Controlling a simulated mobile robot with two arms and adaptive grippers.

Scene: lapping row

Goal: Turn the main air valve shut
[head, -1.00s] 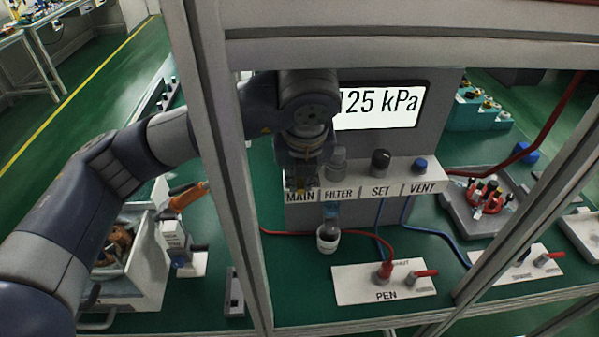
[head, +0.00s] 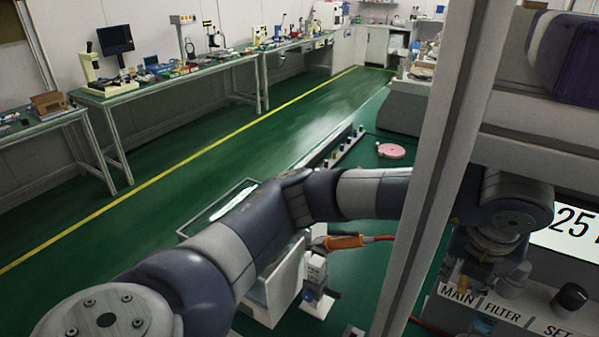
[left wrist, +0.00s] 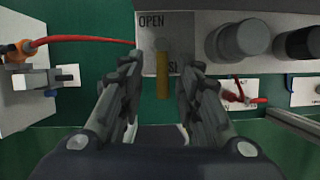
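The main air valve shows in the left wrist view as a yellow lever (left wrist: 162,80) hanging straight down in the picture from a grey plate. The plate reads OPEN at its upper left; a second word at the lower right is partly hidden by a finger. My left gripper (left wrist: 160,72) is open, one finger on each side of the lever, with a visible gap on both sides. In the head view my left gripper (head: 478,272) is just above the MAIN label (head: 457,292) and hides the valve. My right gripper is in neither view.
Beside the MAIN label are the FILTER knob (head: 511,284) and the black SET knob (head: 570,298). The pressure display (head: 572,228) is cut off at the right. A grey frame post (head: 432,170) stands in front of my left arm.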

